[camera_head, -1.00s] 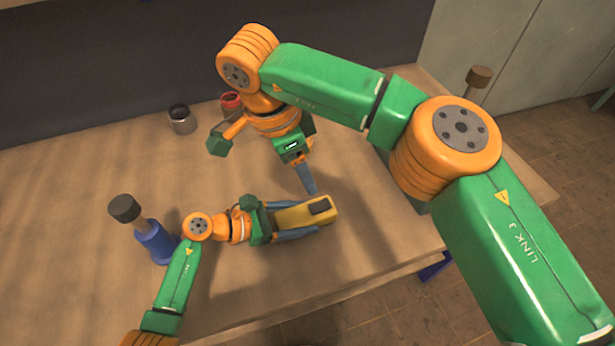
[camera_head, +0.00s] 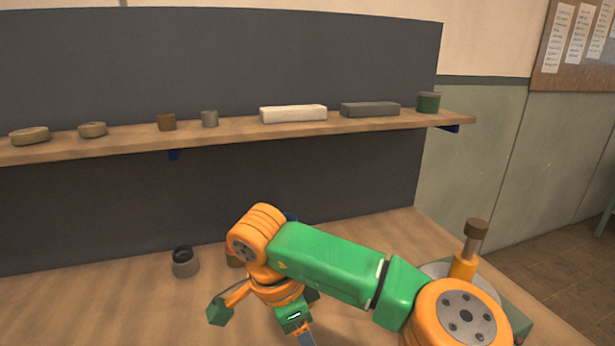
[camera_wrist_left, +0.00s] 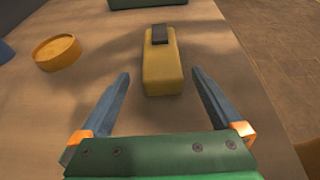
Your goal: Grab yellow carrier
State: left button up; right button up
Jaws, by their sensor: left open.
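The yellow carrier (camera_wrist_left: 162,75) lies on the wooden table in the left wrist view, a long block with a dark piece on its far end. My left gripper (camera_wrist_left: 160,73) is open, with one blue-grey finger on each side of the carrier's near part. Gaps show between the carrier and both fingers. The head view shows neither the carrier nor my left gripper. My right gripper (camera_head: 305,338) points down at the bottom edge of the head view. Its fingertips are cut off, so its opening cannot be seen.
A round orange-yellow dish (camera_wrist_left: 57,52) stands left of the carrier. A grey cup (camera_head: 185,262) stands on the table. The shelf (camera_head: 230,134) holds a white block (camera_head: 293,113), a dark block (camera_head: 370,109) and several small round parts. An orange stand with a brown-topped rod (camera_head: 472,250) is at the right.

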aim_at(464, 265)
jog(key=k+j, duration=0.5)
jog(key=k, duration=0.15)
jog(key=k+j, duration=0.55)
jog(key=k, duration=0.1)
